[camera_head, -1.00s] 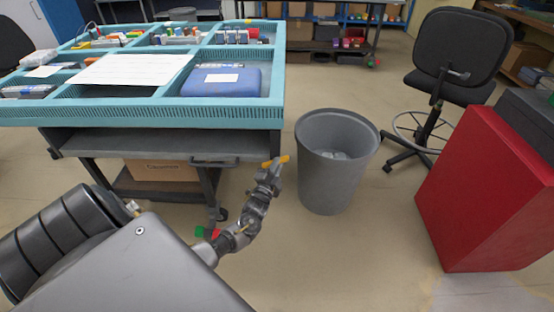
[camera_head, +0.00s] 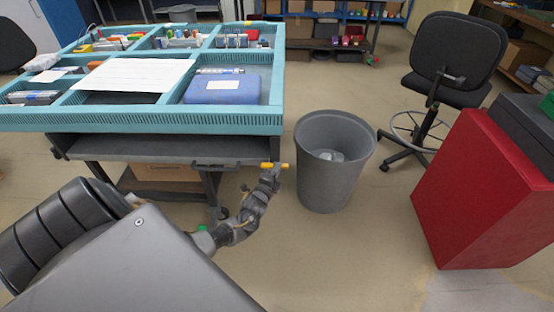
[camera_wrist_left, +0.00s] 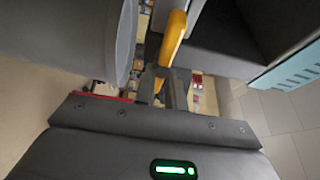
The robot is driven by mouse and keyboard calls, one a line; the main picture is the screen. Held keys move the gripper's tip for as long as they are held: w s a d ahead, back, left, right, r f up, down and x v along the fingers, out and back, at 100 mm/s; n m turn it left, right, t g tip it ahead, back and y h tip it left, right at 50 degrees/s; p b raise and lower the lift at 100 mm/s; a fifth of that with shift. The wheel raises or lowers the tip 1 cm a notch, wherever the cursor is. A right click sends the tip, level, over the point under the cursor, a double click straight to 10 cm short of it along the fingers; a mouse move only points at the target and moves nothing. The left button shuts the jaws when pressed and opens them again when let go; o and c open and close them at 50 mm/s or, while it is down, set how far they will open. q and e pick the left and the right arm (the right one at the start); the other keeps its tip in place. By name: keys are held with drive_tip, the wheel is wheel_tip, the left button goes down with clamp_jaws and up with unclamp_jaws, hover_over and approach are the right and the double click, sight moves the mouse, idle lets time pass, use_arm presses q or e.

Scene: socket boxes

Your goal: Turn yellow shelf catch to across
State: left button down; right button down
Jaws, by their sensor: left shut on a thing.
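The yellow shelf catch (camera_head: 273,166) lies roughly level, left to right, in the head view. It is by the right front end of the dark shelf (camera_head: 150,150) under the teal worktop. My left gripper (camera_head: 270,174) reaches up to it from below and is shut on it. In the left wrist view the yellow catch (camera_wrist_left: 172,38) stands up out of the left gripper's fingers (camera_wrist_left: 163,85). My right gripper is not in view.
A grey waste bin (camera_head: 333,165) stands just right of the left gripper. A red cabinet (camera_head: 485,195) and a black chair (camera_head: 450,60) are farther right. The teal tray worktop (camera_head: 150,120) overhangs above the shelf. Floor is open between bin and cabinet.

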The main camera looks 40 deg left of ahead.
use_arm(q)
drive_tip(key=shift+d, duration=0.1)
drive_tip(key=c, duration=1.5)
unclamp_jaws()
drive_tip(key=shift+o, duration=0.2)
drive_tip(key=v, duration=1)
drive_tip(key=shift+s+p, duration=0.3)
drive_tip(key=shift+p, duration=0.05)
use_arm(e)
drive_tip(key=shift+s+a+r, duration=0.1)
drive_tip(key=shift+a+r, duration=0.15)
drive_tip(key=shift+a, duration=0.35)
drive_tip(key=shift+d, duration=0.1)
